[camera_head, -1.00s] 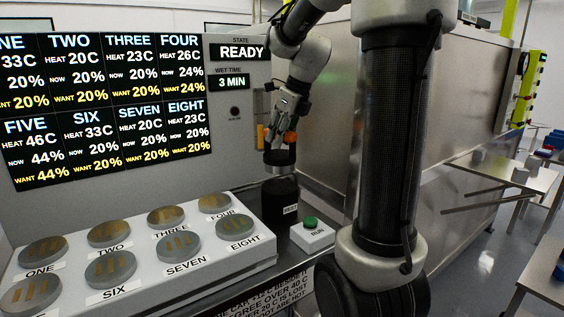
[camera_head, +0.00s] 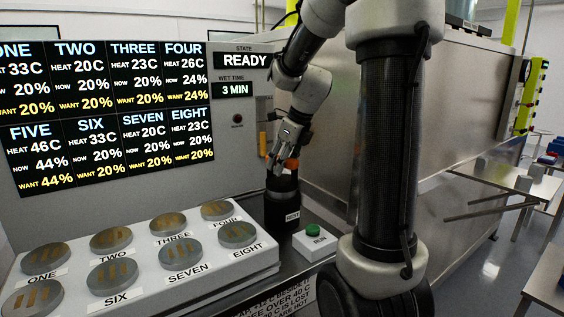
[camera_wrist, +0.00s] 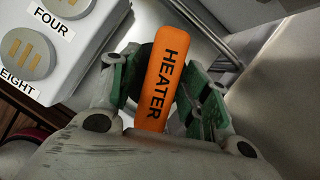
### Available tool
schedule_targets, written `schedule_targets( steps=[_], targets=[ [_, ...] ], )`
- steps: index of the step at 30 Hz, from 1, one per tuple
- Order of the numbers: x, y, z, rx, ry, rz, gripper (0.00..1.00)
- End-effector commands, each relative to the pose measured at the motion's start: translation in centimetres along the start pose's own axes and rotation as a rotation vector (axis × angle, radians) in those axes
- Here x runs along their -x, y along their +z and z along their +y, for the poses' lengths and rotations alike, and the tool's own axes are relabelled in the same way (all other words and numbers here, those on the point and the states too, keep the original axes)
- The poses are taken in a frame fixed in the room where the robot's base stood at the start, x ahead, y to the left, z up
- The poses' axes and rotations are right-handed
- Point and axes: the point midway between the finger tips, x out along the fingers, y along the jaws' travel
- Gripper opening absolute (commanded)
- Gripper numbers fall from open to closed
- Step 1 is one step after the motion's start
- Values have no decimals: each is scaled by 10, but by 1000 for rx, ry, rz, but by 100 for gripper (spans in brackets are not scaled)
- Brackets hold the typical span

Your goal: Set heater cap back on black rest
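The heater cap's orange handle, marked HEATER (camera_wrist: 163,85), lies between the fingers of my gripper (camera_wrist: 160,98) in the wrist view. In the head view, my gripper (camera_head: 281,168) points down over the black rest (camera_head: 280,211), with orange handle ends showing at both sides. The cap's body is directly above the rest and seems to sit on it. The contact between them is hard to make out. The rest is an upright black cylinder with a white label.
A white box with a green RUN button (camera_head: 313,241) stands just right of the rest. A pale block (camera_head: 150,262) with several numbered grey discs is at left. The display panel (camera_head: 110,118) rises behind. A large metal vessel (camera_head: 455,125) is at right.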

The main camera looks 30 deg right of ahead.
Motion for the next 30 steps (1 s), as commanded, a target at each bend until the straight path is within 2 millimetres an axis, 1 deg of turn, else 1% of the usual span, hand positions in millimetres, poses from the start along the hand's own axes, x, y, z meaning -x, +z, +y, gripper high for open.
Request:
schedule_targets(
  steps=[8,11,14,21,24,27,30],
  targets=[
    [1,0,0,0,0,0,50],
    [8,2,0,1,-2,-3,50],
    [24,2,-1,1,-4,-4,50],
    [79,2,-1,0,-4,-4,50],
    [98,2,-1,0,-3,-4,50],
    [112,1,-1,-1,-2,-2,50],
    [120,1,1,9,-2,-1,50]
  ],
)
